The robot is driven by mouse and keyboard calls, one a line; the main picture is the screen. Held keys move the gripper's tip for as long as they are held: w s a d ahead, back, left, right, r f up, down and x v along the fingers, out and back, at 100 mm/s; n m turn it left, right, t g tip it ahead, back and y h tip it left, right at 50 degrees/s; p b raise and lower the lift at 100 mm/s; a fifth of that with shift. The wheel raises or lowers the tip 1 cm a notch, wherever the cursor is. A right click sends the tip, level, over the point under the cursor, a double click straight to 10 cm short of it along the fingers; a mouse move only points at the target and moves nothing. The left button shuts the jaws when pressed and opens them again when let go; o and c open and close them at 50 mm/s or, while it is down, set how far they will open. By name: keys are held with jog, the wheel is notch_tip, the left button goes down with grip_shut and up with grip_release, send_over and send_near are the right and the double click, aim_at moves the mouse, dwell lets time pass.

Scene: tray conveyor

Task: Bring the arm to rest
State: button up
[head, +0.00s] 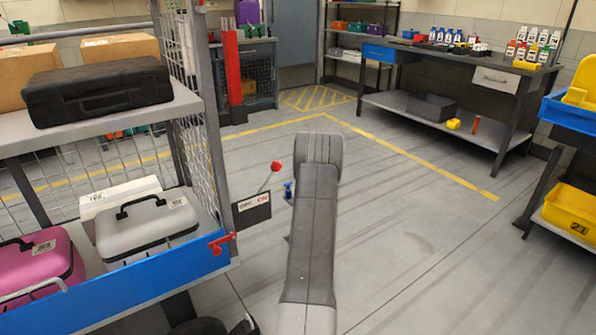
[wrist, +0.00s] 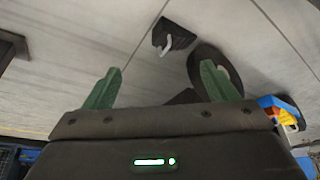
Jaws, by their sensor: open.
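My gripper (wrist: 160,88) shows in the wrist view with its two green fingers spread wide apart. Nothing is between them, and the grey floor shows beyond. In the head view my arm reaches forward from the bottom centre over the floor, and my gripper is hidden there.
A cage trolley with a blue-edged lower shelf (head: 150,292) stands close on the left. It holds a black case (head: 98,92), a grey case (head: 147,228) and a pink case (head: 38,268). A workbench (head: 455,70) stands at the back right. The floor (head: 430,240) right of my arm is clear.

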jog(key=shift+w+d+r+m+t, duration=0.2)
jog(key=shift+d+r+m+t, duration=0.15)
jog(key=shift+d+r+m, duration=0.5)
jog(key=shift+w+d+r+m+t, duration=0.2)
jog(key=shift+d+r+m+t, duration=0.15)
jog(key=shift+d+r+m, duration=0.45)
jog(key=shift+a+r+h, duration=0.1)
jog(key=shift+a+h, duration=0.05)
jog(key=shift+h, duration=0.15)
